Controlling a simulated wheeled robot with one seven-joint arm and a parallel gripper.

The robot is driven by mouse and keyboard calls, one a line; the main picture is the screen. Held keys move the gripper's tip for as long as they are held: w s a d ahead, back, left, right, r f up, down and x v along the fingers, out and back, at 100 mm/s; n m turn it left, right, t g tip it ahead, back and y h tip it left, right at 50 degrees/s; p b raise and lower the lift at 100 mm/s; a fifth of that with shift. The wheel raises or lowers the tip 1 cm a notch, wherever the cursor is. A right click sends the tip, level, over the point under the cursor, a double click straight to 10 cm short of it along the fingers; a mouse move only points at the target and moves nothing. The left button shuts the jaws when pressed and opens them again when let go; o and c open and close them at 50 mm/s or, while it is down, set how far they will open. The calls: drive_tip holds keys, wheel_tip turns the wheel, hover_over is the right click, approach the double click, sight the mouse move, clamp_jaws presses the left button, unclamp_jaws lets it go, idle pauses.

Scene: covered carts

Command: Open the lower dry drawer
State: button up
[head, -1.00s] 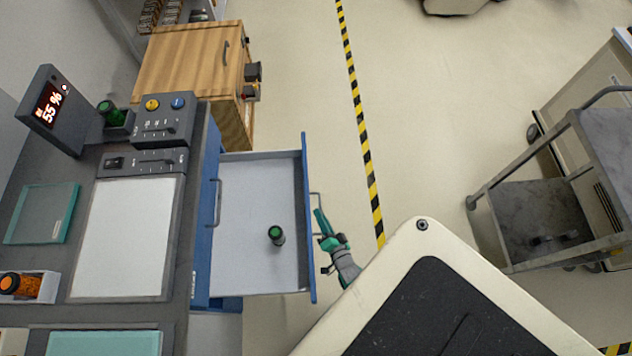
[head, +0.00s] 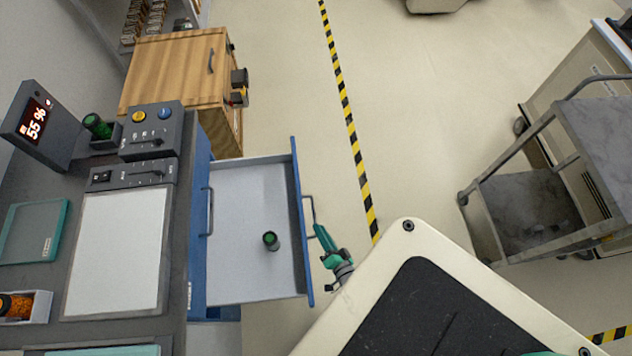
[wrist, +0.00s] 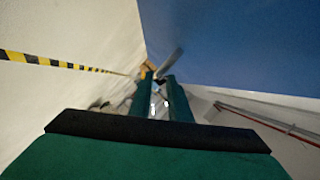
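The lower dry drawer (head: 240,285) stands pulled well out from the blue cabinet, with its grey inside showing in the head view. Its blue front (head: 300,225) also fills the upper right of the wrist view (wrist: 240,45). Its bar handle (head: 314,215) is on the outer side of that front. My teal gripper (head: 317,229) is at the lower end of this handle. In the wrist view a gap shows between my gripper's fingers (wrist: 160,82), and the grey handle (wrist: 170,62) appears at or just beyond their tips. Contact is unclear.
A green-capped bottle (head: 271,241) stands in the drawer. Another handle (head: 209,211) is on the cabinet face behind it. A wooden cabinet (head: 175,75) stands beyond, and a grey cart (head: 530,215) at right. Floor around the striped tape (head: 345,100) is clear.

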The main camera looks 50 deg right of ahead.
drive_tip(key=v, duration=0.4)
drive_tip(key=shift+s+a+r, duration=0.15)
drive_tip(key=shift+s+r, duration=0.05)
drive_tip(key=shift+s, duration=0.15)
